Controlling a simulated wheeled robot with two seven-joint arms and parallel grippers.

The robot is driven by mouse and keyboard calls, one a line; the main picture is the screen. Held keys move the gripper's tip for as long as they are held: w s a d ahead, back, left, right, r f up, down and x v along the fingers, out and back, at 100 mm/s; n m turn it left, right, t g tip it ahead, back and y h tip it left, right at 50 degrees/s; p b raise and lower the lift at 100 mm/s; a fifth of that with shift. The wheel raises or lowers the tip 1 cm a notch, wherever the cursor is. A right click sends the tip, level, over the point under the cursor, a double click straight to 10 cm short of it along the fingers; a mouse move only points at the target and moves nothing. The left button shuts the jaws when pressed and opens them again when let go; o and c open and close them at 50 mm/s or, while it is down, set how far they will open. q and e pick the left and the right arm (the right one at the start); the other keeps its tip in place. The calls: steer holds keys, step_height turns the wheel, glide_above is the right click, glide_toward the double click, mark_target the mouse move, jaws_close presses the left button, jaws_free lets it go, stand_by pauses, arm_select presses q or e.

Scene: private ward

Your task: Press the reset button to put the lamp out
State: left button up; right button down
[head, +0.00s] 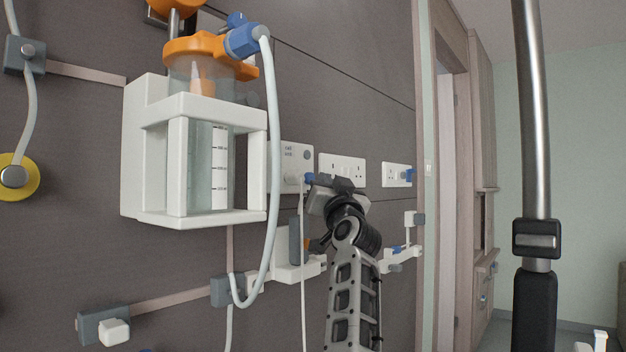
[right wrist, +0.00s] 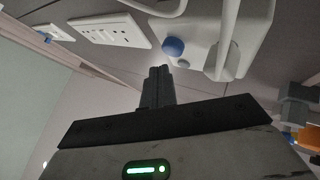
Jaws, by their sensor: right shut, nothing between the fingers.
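A white wall unit (head: 291,166) with small dark print and a round grey spot stands right of the suction canister. A small blue part (head: 309,178) shows at its lower right, close to my right gripper (head: 326,187). In the right wrist view, a round blue knob (right wrist: 172,46) sits by the white unit (right wrist: 247,38). My right gripper's fingers (right wrist: 158,76) are shut and empty, just below the knob in that picture. I cannot tell whether they touch it. I cannot make out a lit lamp or reset lettering. My left gripper is out of view.
A white socket plate (head: 342,168) is right of the unit, with another holding a blue plug (head: 397,175) farther right. The canister holder (head: 157,160) and its pale hose (head: 275,150) are on the left. A metal pole (head: 535,110) stands at right.

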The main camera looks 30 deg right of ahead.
steer(key=s+d+b, duration=0.2)
steer(key=s, duration=0.3)
steer(key=shift+s+d, duration=0.15)
steer(key=shift+s, duration=0.15)
stand_by(0.7)
steer(key=shift+w+a+p, duration=0.3)
steer(key=shift+w+a, duration=0.05)
steer(key=shift+w, duration=0.5)
steer(key=shift+w+a+p, duration=0.3)
steer(key=shift+w, duration=0.5)
steer(key=shift+a, duration=0.15)
